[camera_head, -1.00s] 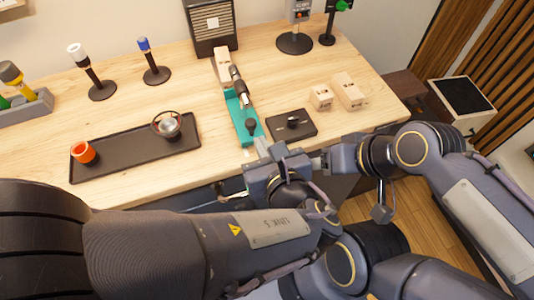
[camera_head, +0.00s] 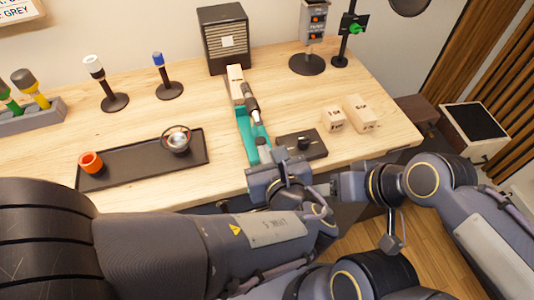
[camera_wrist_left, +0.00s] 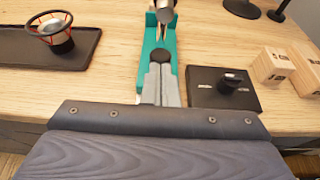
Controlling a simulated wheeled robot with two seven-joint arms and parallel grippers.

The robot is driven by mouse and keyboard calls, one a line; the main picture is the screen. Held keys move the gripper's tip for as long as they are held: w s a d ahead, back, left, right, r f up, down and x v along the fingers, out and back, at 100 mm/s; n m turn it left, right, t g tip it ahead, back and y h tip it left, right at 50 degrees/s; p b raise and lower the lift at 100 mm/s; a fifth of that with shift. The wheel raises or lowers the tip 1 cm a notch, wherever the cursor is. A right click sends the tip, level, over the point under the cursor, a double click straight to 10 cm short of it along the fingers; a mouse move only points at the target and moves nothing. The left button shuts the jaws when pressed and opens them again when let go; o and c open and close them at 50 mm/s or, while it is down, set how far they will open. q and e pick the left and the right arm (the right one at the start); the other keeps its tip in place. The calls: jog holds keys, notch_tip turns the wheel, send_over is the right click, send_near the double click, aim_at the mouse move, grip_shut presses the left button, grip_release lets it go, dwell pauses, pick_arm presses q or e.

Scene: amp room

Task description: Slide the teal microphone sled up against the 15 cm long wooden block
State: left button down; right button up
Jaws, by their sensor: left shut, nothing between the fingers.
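The teal sled (camera_head: 243,122) lies lengthwise on the table with a dark microphone (camera_head: 251,103) on it. A pale wooden block (camera_head: 235,84) stands in line with its far end; I cannot tell whether they touch, and its marking is unreadable. My left gripper (camera_head: 262,152) is shut and empty at the sled's near end. In the left wrist view its fingertips (camera_wrist_left: 160,74) lie over the sled (camera_wrist_left: 145,62), right at a dark round knob (camera_wrist_left: 159,56). My right gripper (camera_head: 333,188) is off the table's front edge, its jaws unclear.
Two more wooden blocks (camera_head: 333,118) (camera_head: 360,112) and a black box with a knob (camera_head: 312,151) are right of the sled. A dark tray (camera_head: 132,174) is left. A speaker (camera_head: 225,45) stands behind the block. Bare table lies between tray and sled.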

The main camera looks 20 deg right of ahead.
aim_at(259, 137)
pick_arm(q)
jog(key=shift+w+a, duration=0.1)
jog(key=shift+w, duration=2.45)
jog(key=shift+w+r, duration=0.1)
jog(key=shift+w, duration=0.05)
jog(key=shift+w+a+r, duration=0.15)
jog(key=shift+w+r, duration=0.05)
jog(key=shift+s+d+r, duration=0.2)
jog(key=shift+s, duration=0.3)
jog(key=v, duration=0.1)
jog(key=p+v, duration=0.1)
jog(key=v, duration=0.2)
jog(key=shift+s+f+p, duration=0.25)
jog(key=shift+s+p, duration=0.05)
jog(key=shift+s, duration=0.7)
